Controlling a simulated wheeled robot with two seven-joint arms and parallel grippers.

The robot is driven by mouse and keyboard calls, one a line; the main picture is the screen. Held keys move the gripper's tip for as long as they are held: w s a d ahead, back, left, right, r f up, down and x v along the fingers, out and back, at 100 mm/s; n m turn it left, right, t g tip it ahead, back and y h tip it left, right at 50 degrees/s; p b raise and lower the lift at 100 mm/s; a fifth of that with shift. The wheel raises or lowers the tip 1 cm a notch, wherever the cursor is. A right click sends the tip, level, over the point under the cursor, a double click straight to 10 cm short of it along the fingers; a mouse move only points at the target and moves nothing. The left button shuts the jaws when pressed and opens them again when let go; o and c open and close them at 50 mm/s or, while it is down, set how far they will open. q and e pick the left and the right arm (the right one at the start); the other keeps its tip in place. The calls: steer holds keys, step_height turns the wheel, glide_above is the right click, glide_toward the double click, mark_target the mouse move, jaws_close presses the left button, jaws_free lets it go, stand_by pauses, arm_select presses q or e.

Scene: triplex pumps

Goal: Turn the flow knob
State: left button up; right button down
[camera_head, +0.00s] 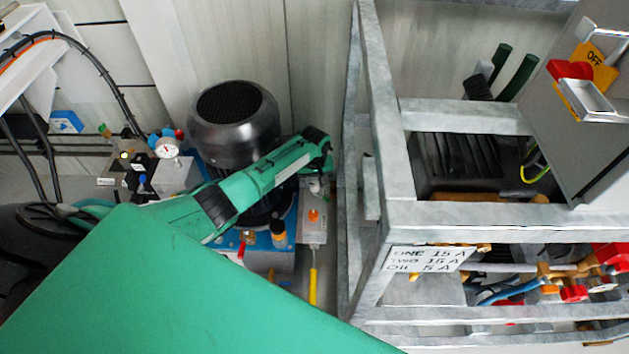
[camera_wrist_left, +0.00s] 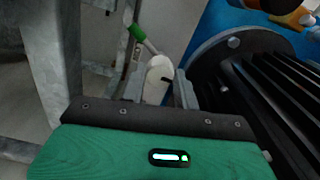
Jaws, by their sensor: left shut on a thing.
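My left gripper (camera_head: 317,178) is at the end of the green arm, beside the black motor, pointing down. In the wrist view its two grey fingers (camera_wrist_left: 159,88) are closed on a pale, rounded knob with a dark mark, the flow knob (camera_wrist_left: 159,72). The fingers hide the knob's sides, and in the head view the gripper and arm mostly hide it. A lever with a green sleeve (camera_wrist_left: 137,33) shows just beyond the knob. My right gripper is not in view.
The finned black motor (camera_head: 236,125) stands close beside the gripper. A grey steel frame (camera_head: 385,130) rises just to the right. A pressure gauge (camera_head: 167,147) is left of the motor. A grey switch box with a red-and-yellow OFF switch (camera_head: 570,70) is at the upper right.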

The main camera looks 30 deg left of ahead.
arm_select(q)
steer(key=m+p, duration=0.2)
steer(key=m, duration=0.3)
steer(key=shift+r, duration=0.1)
steer(key=shift+m, duration=0.9)
steer(key=m+p, duration=0.1)
steer(key=m, duration=0.1)
steer(key=shift+m, duration=0.3)
steer(key=m, duration=0.2)
steer(key=shift+m, duration=2)
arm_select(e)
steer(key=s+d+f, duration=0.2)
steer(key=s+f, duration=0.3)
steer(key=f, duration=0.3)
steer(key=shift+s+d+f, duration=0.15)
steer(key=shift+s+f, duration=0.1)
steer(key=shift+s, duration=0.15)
arm_select(q)
steer(key=shift+m, duration=0.3)
steer(key=o, duration=1)
steer(key=shift+c, duration=0.2)
